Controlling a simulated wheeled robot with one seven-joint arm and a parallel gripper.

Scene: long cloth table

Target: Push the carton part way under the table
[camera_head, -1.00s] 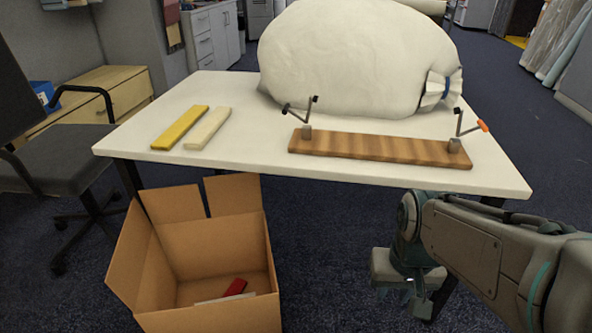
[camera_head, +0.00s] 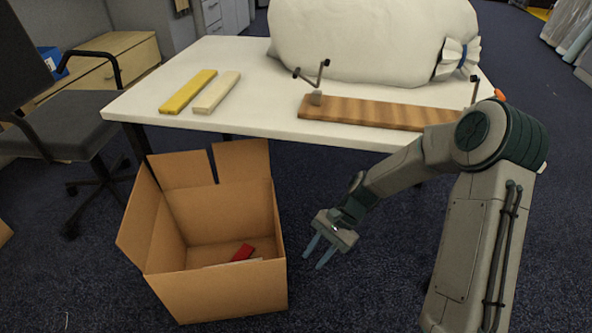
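The open cardboard carton (camera_head: 222,292) stands on the floor in front of the table (camera_head: 262,128), toward its left half. Its flaps are up, and the back flaps rise close to the table's front edge. A red item (camera_head: 243,252) and a pale flat item lie inside on its bottom. My gripper (camera_head: 314,256) is just right of the carton, pointing down and left, with its two fingers apart and nothing between them. A small gap shows between the fingers and the carton's right side.
On the table lie a yellow bar (camera_head: 188,91), a cream bar (camera_head: 216,93), a wooden board with metal brackets (camera_head: 375,112) and a large white sack (camera_head: 370,38). An office chair (camera_head: 68,130) stands at left. The floor right of the carton is open.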

